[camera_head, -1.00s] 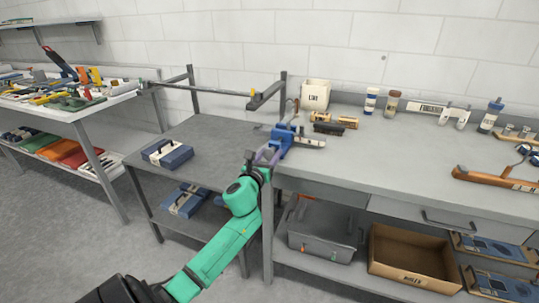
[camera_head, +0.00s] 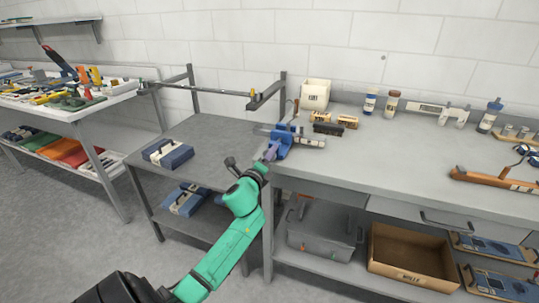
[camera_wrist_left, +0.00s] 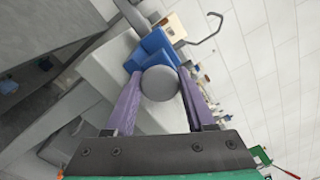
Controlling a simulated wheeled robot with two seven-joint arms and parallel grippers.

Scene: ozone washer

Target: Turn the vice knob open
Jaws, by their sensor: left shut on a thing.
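The blue vice (camera_head: 283,141) sits at the left front corner of the workbench; it also shows in the left wrist view (camera_wrist_left: 153,47). Its round grey knob (camera_wrist_left: 160,83) faces my left wrist camera. My left gripper (camera_head: 269,154) reaches the front of the vice at the bench edge. In the left wrist view its purple fingers (camera_wrist_left: 162,88) stand on both sides of the knob and are shut on it. In the head view the wrist hides the knob. My right gripper is not in view.
The workbench (camera_head: 400,160) carries small blocks, a white bin (camera_head: 315,95) and bottles. A lower grey table (camera_head: 215,135) with a blue case (camera_head: 167,153) stands left of the vice. A cardboard box (camera_head: 412,255) and a grey bin (camera_head: 323,230) lie on the shelf below.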

